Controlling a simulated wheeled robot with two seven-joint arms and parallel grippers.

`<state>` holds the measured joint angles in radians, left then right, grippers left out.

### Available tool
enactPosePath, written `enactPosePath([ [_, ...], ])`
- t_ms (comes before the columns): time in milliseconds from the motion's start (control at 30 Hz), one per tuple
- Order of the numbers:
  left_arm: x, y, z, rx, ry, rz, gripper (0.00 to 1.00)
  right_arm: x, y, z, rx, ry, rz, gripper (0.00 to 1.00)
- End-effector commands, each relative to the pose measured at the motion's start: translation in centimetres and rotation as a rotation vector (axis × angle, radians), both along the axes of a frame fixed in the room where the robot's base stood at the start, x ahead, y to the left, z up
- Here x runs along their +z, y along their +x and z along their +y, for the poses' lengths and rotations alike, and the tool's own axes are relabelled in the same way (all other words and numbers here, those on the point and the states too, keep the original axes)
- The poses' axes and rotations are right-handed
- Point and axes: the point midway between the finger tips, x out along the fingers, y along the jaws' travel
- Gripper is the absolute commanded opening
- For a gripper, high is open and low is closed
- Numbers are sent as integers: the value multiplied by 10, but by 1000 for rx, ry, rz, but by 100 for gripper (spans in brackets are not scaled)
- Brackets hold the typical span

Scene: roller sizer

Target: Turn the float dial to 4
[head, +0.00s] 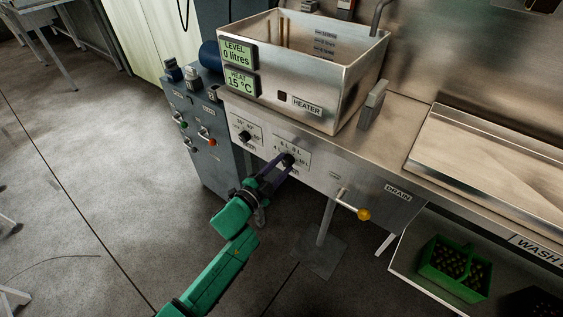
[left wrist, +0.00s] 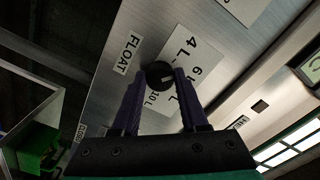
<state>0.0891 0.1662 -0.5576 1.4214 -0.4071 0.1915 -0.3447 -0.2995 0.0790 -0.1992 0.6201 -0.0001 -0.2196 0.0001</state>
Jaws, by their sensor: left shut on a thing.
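The float dial (left wrist: 158,75) is a round black knob on the steel front panel, beside a white scale plate (left wrist: 190,62) marked 4 L, 6 L and 10 L among others. The FLOAT label (left wrist: 127,53) is next to it. My left gripper (left wrist: 157,79) is shut on the dial, with one purple finger on each side. The dial has a pale pointer mark; the number it points to is hard to tell. In the head view my left gripper (head: 286,164) reaches the dial from below and partly hides it. My right gripper is not in view.
A steel tank (head: 330,90) with LEVEL 0 litres and HEAT 15 °C displays stands above. A second black dial (head: 245,136) is to the left. The yellow-ended DRAIN lever (head: 363,214) sticks out to the right. A green crate (head: 437,277) is on the lower shelf.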

Motion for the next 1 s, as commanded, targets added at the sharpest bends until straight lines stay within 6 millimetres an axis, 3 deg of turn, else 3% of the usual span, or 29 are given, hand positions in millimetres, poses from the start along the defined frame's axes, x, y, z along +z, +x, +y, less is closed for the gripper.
enactPosePath([
  [500, -1, 0, 0, 1, -290, 213, 0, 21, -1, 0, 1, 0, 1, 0],
  [1000, -2, -1, -1, 1, -346, 254, 0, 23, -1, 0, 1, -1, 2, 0],
])
